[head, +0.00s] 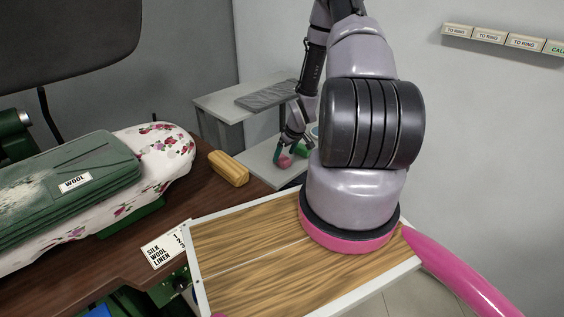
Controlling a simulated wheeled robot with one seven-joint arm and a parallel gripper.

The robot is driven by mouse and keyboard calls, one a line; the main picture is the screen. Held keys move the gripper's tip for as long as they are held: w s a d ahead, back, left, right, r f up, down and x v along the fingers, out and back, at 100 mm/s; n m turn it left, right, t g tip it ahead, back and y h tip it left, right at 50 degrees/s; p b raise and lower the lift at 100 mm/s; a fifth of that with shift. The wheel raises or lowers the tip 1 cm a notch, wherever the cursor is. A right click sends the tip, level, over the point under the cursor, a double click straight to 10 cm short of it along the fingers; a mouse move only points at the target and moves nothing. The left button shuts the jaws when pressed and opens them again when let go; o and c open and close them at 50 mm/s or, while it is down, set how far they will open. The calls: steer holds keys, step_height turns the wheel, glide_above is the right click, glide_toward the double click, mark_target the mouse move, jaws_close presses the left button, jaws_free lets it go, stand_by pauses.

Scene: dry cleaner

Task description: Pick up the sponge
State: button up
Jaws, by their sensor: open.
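I cannot clearly make out the sponge. Small pink and green pieces (284,160) show at my gripper, over the low grey shelf (262,158); I cannot tell whether they are the sponge or fingertips. My gripper (291,147) is small and far off, pointing down beyond my arm, with its jaws open. A tan-yellow oblong block (229,168) with rounded ends and a groove lies on the brown table, left of my gripper and apart from it. It looks more like wood than sponge.
A green box-like thing labelled WOOL (75,184) rests on a floral ironing board (165,150) at left. A SILK WOOL LINEN card (163,250) lies at the table edge. A grey pad (266,95) lies on the upper shelf. Wall labels (487,35) are at upper right.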

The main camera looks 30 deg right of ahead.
mark_target(282, 157)
steer(key=x, duration=0.3)
steer(key=shift+w+f, duration=0.2)
steer(key=c, duration=1.4)
steer(key=shift+r, duration=0.1)
step_height(282, 157, up, 10)
